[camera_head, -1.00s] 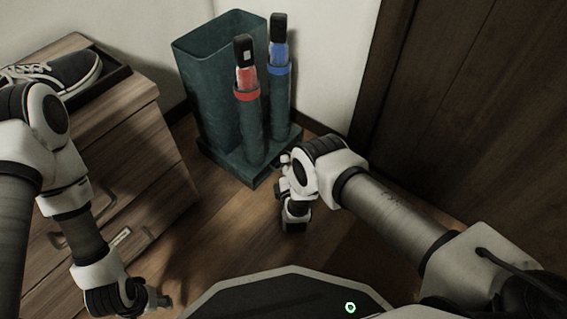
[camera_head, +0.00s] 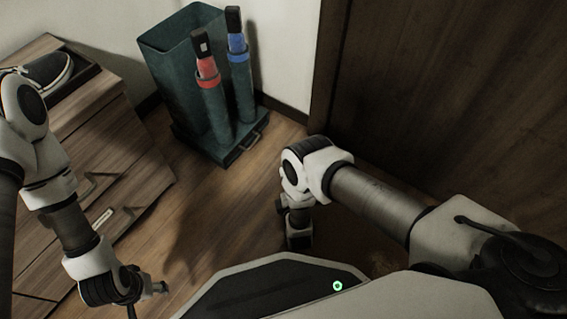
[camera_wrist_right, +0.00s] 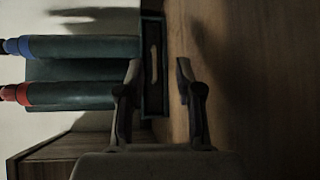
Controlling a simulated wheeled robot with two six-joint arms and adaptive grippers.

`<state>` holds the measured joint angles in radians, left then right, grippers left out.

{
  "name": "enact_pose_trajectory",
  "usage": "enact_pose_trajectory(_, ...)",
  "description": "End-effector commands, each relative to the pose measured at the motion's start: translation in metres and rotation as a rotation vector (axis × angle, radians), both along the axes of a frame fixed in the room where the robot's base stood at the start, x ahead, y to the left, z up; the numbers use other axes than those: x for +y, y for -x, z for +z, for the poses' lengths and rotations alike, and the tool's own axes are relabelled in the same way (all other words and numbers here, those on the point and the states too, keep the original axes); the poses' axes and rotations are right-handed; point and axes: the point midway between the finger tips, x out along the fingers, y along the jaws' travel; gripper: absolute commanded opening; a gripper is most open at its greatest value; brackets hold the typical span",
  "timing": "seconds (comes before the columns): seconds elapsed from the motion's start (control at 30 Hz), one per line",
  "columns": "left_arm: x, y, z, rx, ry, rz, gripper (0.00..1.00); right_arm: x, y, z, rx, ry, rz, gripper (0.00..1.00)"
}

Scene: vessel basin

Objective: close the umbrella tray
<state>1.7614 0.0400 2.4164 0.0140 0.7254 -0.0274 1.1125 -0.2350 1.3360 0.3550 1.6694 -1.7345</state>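The dark green umbrella stand (camera_head: 180,75) stands against the wall, with a red-banded umbrella (camera_head: 206,65) and a blue-banded umbrella (camera_head: 237,50) in its front tubes. The umbrella tray (camera_head: 225,153) is at its base, with a handle (camera_head: 252,141) on its front. How far the tray sticks out is hard to tell. My right gripper (camera_head: 299,240) points down, apart from the tray on its near right side. In the right wrist view, its fingers (camera_wrist_right: 159,68) are open and empty, with the tray handle (camera_wrist_right: 154,64) showing beyond them. My left gripper (camera_head: 150,291) is low near the cabinet; its finger opening is unclear.
A wooden drawer cabinet (camera_head: 105,150) with a shoe (camera_head: 50,70) on top stands at the left. A dark wooden panel (camera_head: 430,90) rises at the right. Bare floor (camera_head: 220,215) lies between the stand and me.

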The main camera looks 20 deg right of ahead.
Motion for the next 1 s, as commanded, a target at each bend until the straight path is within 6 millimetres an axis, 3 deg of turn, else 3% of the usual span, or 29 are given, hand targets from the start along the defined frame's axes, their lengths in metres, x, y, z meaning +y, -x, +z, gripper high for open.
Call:
enact_pose_trajectory(0.03,0.0,0.0,0.015,0.0,0.0,0.0,0.55,-0.001,-0.009,0.023,-0.018,0.001,-0.002,0.35)
enact_pose_trajectory(0.6,0.0,0.0,0.095,0.0,0.0,0.0,0.55,-0.022,-0.056,0.15,-0.099,0.016,-0.027,0.35)
enact_pose_trajectory(1.0,0.0,0.0,0.156,0.0,0.0,0.0,0.55,-0.042,-0.073,0.24,-0.109,0.034,-0.04,0.35)
